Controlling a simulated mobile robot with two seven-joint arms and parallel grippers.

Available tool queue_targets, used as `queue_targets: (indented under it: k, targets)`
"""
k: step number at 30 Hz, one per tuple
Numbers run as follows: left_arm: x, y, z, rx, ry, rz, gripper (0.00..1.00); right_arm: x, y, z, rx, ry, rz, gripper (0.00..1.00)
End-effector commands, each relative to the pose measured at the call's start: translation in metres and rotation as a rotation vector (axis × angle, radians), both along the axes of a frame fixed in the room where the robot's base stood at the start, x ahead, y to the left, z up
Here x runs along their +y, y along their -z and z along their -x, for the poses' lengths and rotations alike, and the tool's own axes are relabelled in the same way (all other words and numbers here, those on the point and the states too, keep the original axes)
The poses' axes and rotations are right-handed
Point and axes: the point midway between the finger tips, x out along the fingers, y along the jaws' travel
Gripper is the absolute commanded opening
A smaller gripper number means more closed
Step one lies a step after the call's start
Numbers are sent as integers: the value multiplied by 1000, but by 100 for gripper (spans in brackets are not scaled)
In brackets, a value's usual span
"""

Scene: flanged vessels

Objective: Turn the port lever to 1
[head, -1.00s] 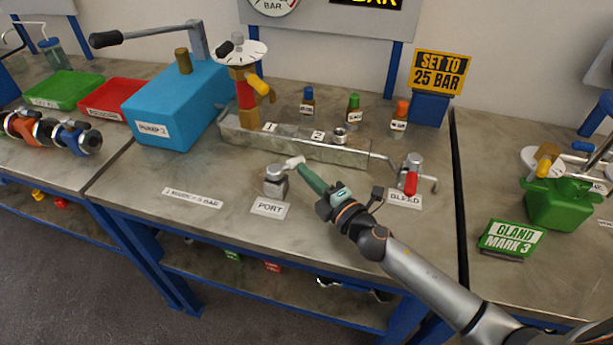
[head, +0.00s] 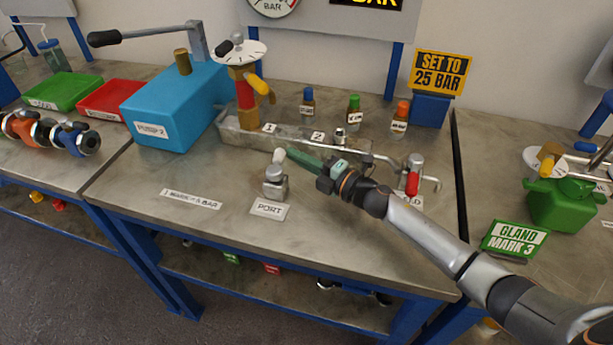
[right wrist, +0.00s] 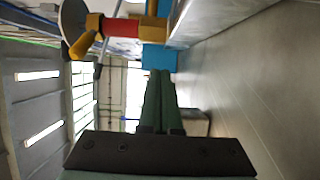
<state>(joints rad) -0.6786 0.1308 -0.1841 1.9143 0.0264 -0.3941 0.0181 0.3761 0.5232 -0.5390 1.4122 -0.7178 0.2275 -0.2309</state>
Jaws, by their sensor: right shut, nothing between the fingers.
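The port valve (head: 275,184) is a small grey metal block on the bench, behind and left of the PORT label (head: 269,209). Its lever (head: 279,157) has a pale grip and points toward the back rail, roughly at the label 1 (head: 270,128). The label 2 (head: 318,136) is further right on the rail. My right gripper (head: 291,152) has green fingers, shut and empty, with the tips just right of the lever's grip. I cannot tell whether they touch. The fingers also show in the right wrist view (right wrist: 160,76). My left gripper is not in view.
Behind stands the grey rail (head: 240,138) with a brass-and-red valve column (head: 246,95). A blue pump box (head: 165,115) is at left. Small bottles (head: 354,108) stand behind the rail. The bleed valve (head: 413,172) with a red lever is at right.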

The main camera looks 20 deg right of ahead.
Motion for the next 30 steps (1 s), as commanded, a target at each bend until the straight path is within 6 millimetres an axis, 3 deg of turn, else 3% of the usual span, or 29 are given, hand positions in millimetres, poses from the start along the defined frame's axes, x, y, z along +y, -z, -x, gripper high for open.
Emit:
queue_targets:
  k: [12,30]
  targets:
    - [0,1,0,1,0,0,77,17,-1,-21,0,0,-1,0]
    - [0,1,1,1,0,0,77,31,0,-28,0,-3,-1,0]
